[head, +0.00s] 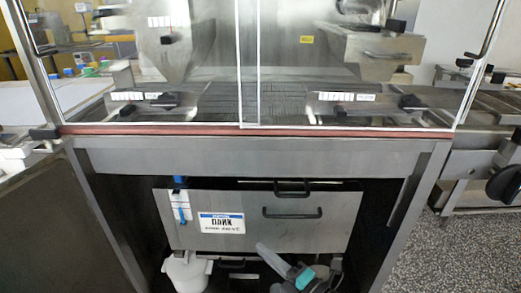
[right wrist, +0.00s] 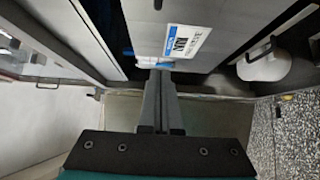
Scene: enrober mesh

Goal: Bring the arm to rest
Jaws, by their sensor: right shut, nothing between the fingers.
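My right gripper (head: 263,250) shows low in the head view, in front of the cabinet's dark opening and below the steel drawer front (head: 290,235). Its arm comes in from the bottom, with a teal part behind the fingers. In the right wrist view the fingers (right wrist: 159,76) lie together, shut and empty. Their tips overlap a blue and white piece in that picture; I cannot tell whether they touch it. My left gripper is in neither view.
A white bucket (head: 186,274) stands below at left. Glass doors (head: 330,65) close the machine above. Speckled floor (head: 440,255) lies open at right.

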